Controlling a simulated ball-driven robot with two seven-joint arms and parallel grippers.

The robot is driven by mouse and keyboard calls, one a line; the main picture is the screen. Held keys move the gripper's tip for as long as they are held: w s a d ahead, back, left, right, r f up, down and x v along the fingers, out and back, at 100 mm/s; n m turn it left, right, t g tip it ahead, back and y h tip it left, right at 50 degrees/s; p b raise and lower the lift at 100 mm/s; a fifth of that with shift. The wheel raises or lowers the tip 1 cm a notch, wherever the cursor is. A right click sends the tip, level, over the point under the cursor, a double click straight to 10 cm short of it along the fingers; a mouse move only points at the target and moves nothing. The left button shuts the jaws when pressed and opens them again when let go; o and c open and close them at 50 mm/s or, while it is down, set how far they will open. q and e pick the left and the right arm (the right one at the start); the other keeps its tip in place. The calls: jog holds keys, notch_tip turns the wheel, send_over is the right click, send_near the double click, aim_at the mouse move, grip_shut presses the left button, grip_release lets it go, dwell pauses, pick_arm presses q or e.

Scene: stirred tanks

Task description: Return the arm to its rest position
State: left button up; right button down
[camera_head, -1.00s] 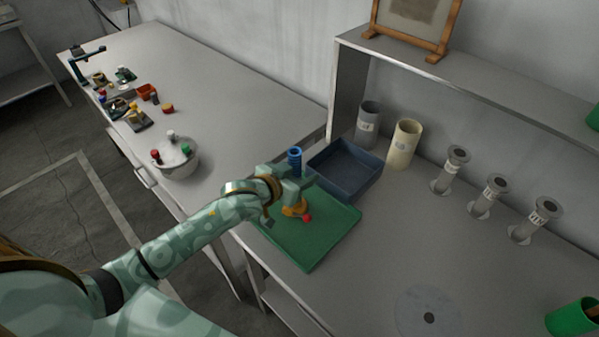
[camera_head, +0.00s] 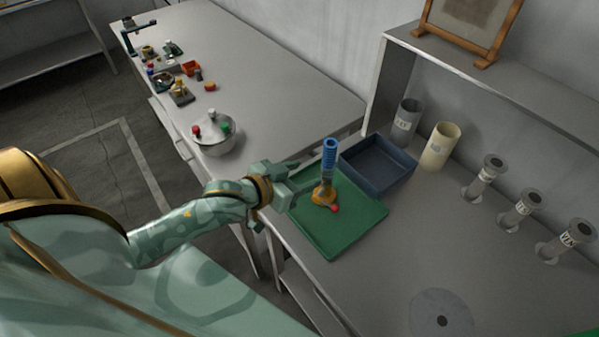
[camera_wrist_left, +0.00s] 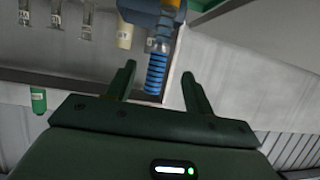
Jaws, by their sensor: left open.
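My left gripper (camera_head: 300,180) is open and empty at the left edge of the green tray (camera_head: 352,238), to the left of a tool with a blue ribbed handle (camera_head: 329,158) and a brownish-gold base. In the left wrist view, the two fingers (camera_wrist_left: 158,72) are spread apart, and the blue ribbed part (camera_wrist_left: 156,74) shows beyond the gap between them. My left arm reaches in from the left side of the head view. My right gripper is in neither current view.
A red ball (camera_head: 335,209) lies by the tool's base. A dark blue bin (camera_head: 378,170) stands behind the green tray.

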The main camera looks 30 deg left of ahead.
pick_arm(q)
jog(key=shift+s, duration=0.1)
dwell(0.4)
jog(key=s+a+f+m+g+y, duration=0.1)
jog(key=s+a+m+g+y, duration=0.2)
jog(key=s, duration=0.4)
jog(key=s+a+f+m+g+y, duration=0.1)
jog(key=s+a+g+y, duration=0.15)
jog(key=s+y, duration=0.4)
jog(key=s+d+f+g+h+b, duration=0.1)
jog(key=s+d+f+h, duration=0.1)
jog(key=f, duration=0.8)
jog(key=s+d+f+g+h+b, duration=0.1)
jog(key=s+d+f+g, duration=0.1)
jog(key=f, duration=0.9)
jog(key=s+d+f+g+h+b, duration=0.1)
jog(key=s+d+f+h+b, duration=0.1)
jog(key=f, duration=0.8)
jog(key=s+f+n+g+b, duration=0.2)
jog(key=s+f+n, duration=0.1)
jog(key=s+f, duration=1.3)
jog(key=shift+s+f+g+h, duration=0.35)
jog(key=shift+s+h, duration=0.1)
jog(key=shift+s, duration=0.3)
jog(key=shift+a, duration=0.1)
